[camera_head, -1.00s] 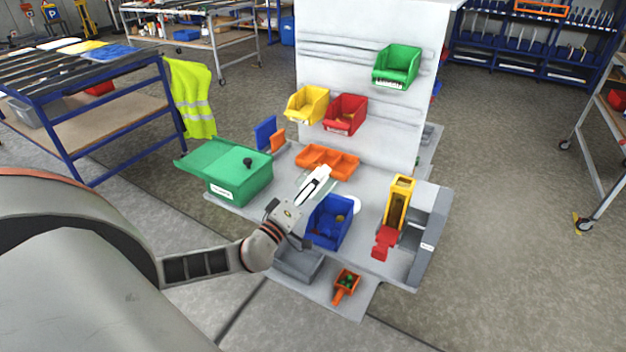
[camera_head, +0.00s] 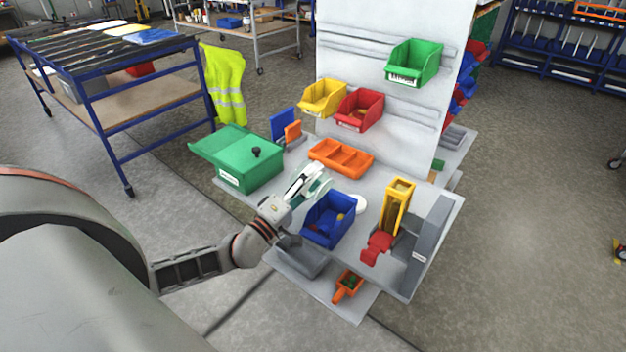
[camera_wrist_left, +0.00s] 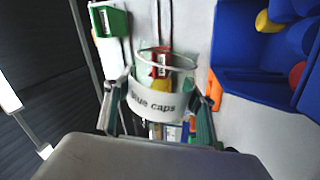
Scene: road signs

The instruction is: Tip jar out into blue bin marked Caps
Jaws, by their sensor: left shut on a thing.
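My left gripper (camera_head: 312,184) is shut on a clear jar (camera_wrist_left: 155,85) with a white label reading "blue caps". The left wrist view shows the jar between the two fingers; its contents cannot be made out. In the head view the gripper is above the bench, just behind and left of the blue bin (camera_head: 319,232). No label on this bin is readable. My right gripper is not in view.
A lidded green box (camera_head: 250,176) stands left on the bench, an orange divided tray (camera_head: 341,158) behind. A white disc (camera_head: 358,204) lies beside the blue bin. A yellow and red device (camera_head: 397,208) stands right. Yellow, red and green bins hang on the panel (camera_head: 380,30).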

